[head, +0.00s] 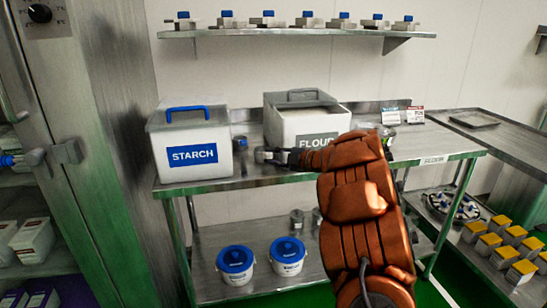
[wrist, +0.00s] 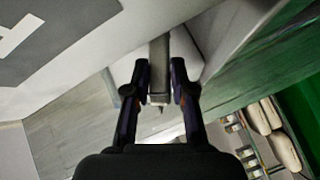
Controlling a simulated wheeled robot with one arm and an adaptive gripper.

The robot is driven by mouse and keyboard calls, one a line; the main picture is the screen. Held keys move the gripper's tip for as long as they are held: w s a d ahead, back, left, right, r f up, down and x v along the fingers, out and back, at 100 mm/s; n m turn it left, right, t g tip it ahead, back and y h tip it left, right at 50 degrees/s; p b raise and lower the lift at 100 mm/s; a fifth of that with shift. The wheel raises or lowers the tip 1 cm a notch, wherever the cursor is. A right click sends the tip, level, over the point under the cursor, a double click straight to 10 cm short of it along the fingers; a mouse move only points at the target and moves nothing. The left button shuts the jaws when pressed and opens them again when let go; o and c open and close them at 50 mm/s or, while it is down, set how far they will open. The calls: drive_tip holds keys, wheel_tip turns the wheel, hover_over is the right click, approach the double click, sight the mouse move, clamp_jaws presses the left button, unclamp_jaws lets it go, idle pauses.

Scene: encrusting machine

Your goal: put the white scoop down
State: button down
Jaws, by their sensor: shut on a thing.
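My gripper (head: 265,155) is over the front part of the steel table, between the STARCH bin and the FLOUR bin. In the wrist view my gripper (wrist: 159,80) is shut on the grey handle of the white scoop (wrist: 159,52). Pale surfaces show on both sides of the handle, behind the fingers. In the head view the scoop cannot be made out clearly, and I cannot tell whether it touches the table (head: 220,184).
The white STARCH bin (head: 190,160) with a blue handle stands on the left. The open FLOUR bin (head: 303,122) stands behind my arm. A small blue-topped item (head: 240,144) is between them. Blue-lidded tubs (head: 235,262) sit on the lower shelf. A steel cabinet (head: 105,110) rises at left.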

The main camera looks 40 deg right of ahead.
drive_tip(key=c, duration=1)
unclamp_jaws()
drive_tip(key=shift+s+r, duration=0.1)
drive_tip(key=v, duration=1.1)
drive_tip(key=shift+s+d+r, duration=0.1)
drive_tip(key=shift+s+d, duration=0.05)
drive_tip(key=shift+s, duration=0.2)
